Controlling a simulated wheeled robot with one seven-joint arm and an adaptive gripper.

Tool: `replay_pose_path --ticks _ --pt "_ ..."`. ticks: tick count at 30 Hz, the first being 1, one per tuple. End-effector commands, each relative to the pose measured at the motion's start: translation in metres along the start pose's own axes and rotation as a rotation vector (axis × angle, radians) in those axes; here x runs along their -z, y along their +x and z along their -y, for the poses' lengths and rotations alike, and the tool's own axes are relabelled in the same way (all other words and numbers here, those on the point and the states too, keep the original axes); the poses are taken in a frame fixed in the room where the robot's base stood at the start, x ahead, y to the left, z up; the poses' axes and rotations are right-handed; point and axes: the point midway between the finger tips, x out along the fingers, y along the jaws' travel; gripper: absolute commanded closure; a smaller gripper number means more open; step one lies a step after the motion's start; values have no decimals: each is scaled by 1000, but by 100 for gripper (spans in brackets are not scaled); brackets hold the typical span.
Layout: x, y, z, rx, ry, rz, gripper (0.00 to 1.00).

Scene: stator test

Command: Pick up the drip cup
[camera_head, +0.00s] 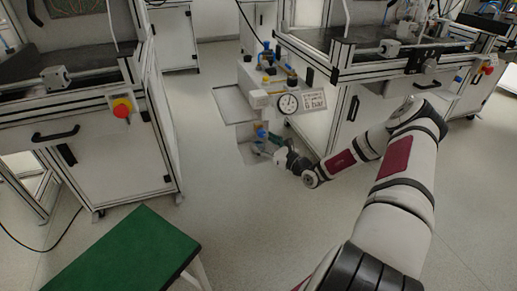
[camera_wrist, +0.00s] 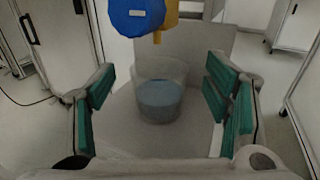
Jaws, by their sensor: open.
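The drip cup (camera_wrist: 160,92) is a clear cup with bluish liquid in its lower part. In the wrist view it stands upright on a light grey shelf, below a blue cap and a yellow outlet. My gripper (camera_wrist: 158,105) is open, with a green-padded finger on each side of the cup and a visible gap to it. In the head view my gripper (camera_head: 265,148) reaches into the recess at the foot of the grey unit; the cup is too small there to make out clearly.
The grey unit (camera_head: 247,77) carries a pressure gauge (camera_head: 288,103) and a sign above my gripper. The blue cap (camera_wrist: 136,16) and yellow outlet (camera_wrist: 168,14) hang close over the cup. Workbenches stand left and right. A green-topped table (camera_head: 125,254) is at the front left.

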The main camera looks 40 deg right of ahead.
Motion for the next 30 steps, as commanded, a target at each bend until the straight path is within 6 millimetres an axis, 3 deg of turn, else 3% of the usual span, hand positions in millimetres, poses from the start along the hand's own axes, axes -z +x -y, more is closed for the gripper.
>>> replay_pose_path --ticks 6,13,19,20,30 --pt "2 29 -2 -1 -1 1 29" --pt "1 31 -1 0 -1 0 29" --pt "1 31 -1 0 -1 0 72" --pt "1 31 -1 0 -1 0 75" --pt "0 31 -1 0 -1 0 79"
